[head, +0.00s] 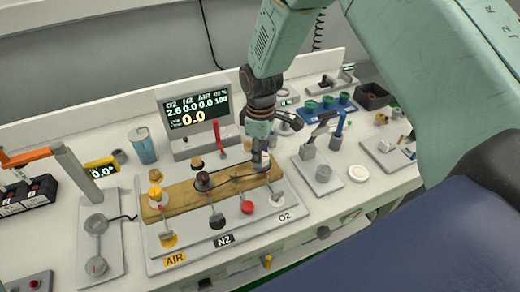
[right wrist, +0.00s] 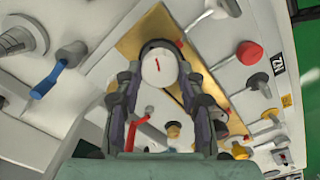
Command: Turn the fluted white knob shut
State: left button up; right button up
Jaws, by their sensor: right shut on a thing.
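The fluted white knob (head: 262,165) stands on the wooden board above the O2 label, at the right end of a row with a black and a yellow knob. My right gripper (head: 261,150) points down onto it and covers much of it in the head view. In the right wrist view the knob's round white face (right wrist: 158,68), with a short red mark, lies between the two fingers of my right gripper (right wrist: 158,80), which is shut on it. My left gripper is not in view.
A display (head: 197,112) behind the board reads O2 2.6, with N2 and AIR at 0.0. A red lever (head: 218,135) stands close left of my gripper. The black knob (head: 203,181), a red knob (head: 247,207) and a blue-handled valve (head: 338,128) are nearby.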

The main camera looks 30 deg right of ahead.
jog(key=m+p, duration=0.2)
jog(key=m, duration=0.3)
jog(key=shift+s, duration=0.15)
jog(key=m+p, duration=0.1)
jog(key=m, duration=0.3)
jog(key=shift+d+f+m+p, duration=0.1)
jog(key=shift+m+p, duration=0.45)
jog(key=shift+m, duration=0.95)
jog(key=shift+s, duration=0.1)
jog(key=o, duration=1.2)
jog(key=shift+w, duration=0.2)
notch_tip(320, 180, up, 12)
jog(key=shift+r, duration=0.1)
